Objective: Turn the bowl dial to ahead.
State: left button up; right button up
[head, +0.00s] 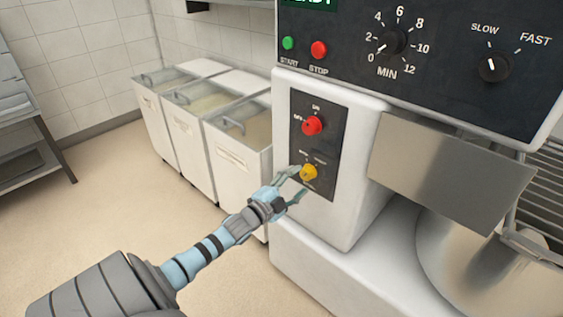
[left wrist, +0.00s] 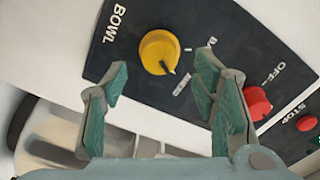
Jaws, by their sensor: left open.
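The bowl dial is a yellow knob (head: 309,173) low on the black side panel (head: 327,150) of the mixer. In the left wrist view the yellow knob (left wrist: 160,52) sits beside the word BOWL, its dark pointer toward the lower right of the picture. Its small position labels are partly hidden by a finger and too small to read. My left gripper (head: 291,184) is open right at the knob. In the left wrist view its two green-padded fingers (left wrist: 162,85) stand apart with the knob just beyond their tips, not clasped. My right gripper is not in view.
A red knob (head: 312,126) sits just above the yellow one. The mixer's control face has a green start button (head: 288,43), a red stop button (head: 319,49) and a timer dial (head: 391,42). A metal bowl (head: 450,262) is at the right. White ingredient bins (head: 237,160) stand left.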

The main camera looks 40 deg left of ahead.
pick_arm(q)
jog(key=s, duration=0.8)
jog(key=shift+s, duration=0.15)
jog(key=shift+d, duration=0.1)
